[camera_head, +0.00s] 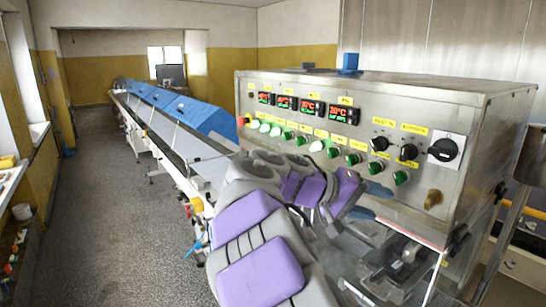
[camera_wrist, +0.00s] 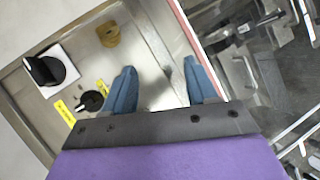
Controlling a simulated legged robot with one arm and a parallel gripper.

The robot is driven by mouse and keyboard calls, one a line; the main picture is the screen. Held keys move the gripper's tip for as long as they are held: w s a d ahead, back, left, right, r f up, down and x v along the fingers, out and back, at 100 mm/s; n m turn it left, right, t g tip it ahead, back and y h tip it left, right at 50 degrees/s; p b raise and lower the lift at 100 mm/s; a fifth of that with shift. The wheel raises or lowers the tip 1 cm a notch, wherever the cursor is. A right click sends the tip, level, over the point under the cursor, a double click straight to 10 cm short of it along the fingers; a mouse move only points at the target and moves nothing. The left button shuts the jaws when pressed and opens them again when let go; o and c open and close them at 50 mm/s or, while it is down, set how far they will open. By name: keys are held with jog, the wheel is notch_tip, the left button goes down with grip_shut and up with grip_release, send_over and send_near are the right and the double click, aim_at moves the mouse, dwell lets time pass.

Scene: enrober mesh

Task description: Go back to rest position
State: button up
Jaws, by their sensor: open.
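My gripper (camera_wrist: 159,66) shows in the wrist view with two blue fingers spread apart and nothing between them. In the head view my purple and grey arm reaches forward from the bottom middle, and my gripper (camera_head: 371,200) is at the lower front of the steel control cabinet (camera_head: 300,88). In the wrist view the cabinet's panel lies beyond the fingers, with a large black knob (camera_wrist: 44,70), a smaller black knob (camera_wrist: 90,101) and a brass-coloured knob (camera_wrist: 108,34). I cannot tell whether a finger touches the panel.
Red displays (camera_head: 343,115) and several green buttons line the cabinet. Metal machine parts (camera_head: 400,262) sit low at right, close to my arm. A long conveyor with blue covers (camera_head: 190,112) runs back at left. The grey floor (camera_head: 100,200) beside it is clear.

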jog(key=s+d+f+g+y+b, duration=0.1)
jog(key=s+d+f+g+y, duration=0.15)
jog(key=s+f, duration=0.55)
jog(key=s+d+f+g+y+b, duration=0.1)
jog(key=s+d+f+y, duration=0.3)
jog(key=s, duration=0.5)
jog(key=s+a+f+y+b, duration=0.1)
jog(key=s+a+f+y, duration=0.2)
jog(key=s+a+f, duration=0.3)
jog(key=s+a+f+y+b, duration=0.1)
jog(key=s+a+f+y, duration=0.3)
jog(key=s+a+f, duration=0.3)
jog(key=s+f, duration=0.3)
jog(key=s, duration=0.3)
jog(key=shift+s+a+f+n+g, duration=0.2)
jog(key=shift+s+f+n+g, duration=0.05)
jog(key=shift+f+n+g, duration=0.1)
